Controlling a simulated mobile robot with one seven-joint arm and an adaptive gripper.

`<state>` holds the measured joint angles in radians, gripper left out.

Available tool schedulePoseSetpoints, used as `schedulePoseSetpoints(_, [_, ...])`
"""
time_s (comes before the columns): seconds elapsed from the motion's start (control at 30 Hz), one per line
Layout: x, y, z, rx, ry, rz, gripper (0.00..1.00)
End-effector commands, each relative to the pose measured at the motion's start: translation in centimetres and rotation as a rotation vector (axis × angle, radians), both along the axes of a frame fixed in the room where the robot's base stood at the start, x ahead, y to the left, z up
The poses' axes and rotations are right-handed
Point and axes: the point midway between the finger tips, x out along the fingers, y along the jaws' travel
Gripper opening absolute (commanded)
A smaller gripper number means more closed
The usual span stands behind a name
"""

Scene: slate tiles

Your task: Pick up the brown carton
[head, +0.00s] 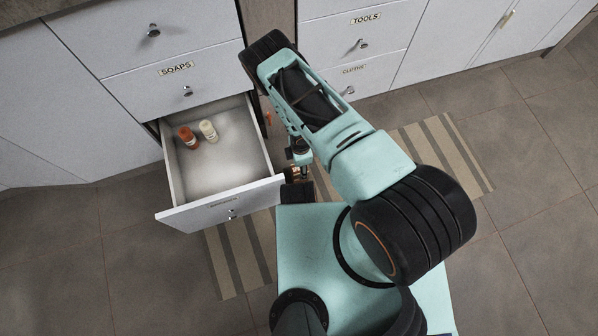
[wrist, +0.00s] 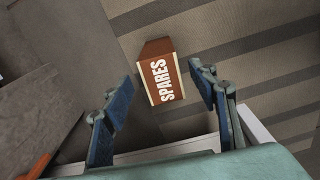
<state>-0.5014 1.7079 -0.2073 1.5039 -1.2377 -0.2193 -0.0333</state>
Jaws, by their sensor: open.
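The brown carton (wrist: 163,80) shows in the wrist view, with a "SPARES" label and pale edges. It is on or above the striped mat; I cannot tell its exact height. My gripper (wrist: 161,76) is open, with one blue-padded finger on each side of the carton in the picture. Gaps show between the fingers and the carton, and nothing is held. In the head view my arm hides most of the area around the gripper, and I cannot make out the carton clearly there.
An open drawer (head: 222,208) juts out left of my arm, holding an orange-red bottle (head: 187,137) and a cream bottle (head: 208,130). White cabinets line the back, with a "TOOLS" drawer (head: 330,35). A striped mat (head: 440,150) lies on the tiled floor, which is clear at right.

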Motion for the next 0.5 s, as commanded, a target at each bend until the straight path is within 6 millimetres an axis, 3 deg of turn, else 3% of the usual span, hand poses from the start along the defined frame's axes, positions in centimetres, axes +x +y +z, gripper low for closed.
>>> schedulePoseSetpoints(0.5, [-0.3,0.2,-6.2,-0.002,0.0,0.001,0.54])
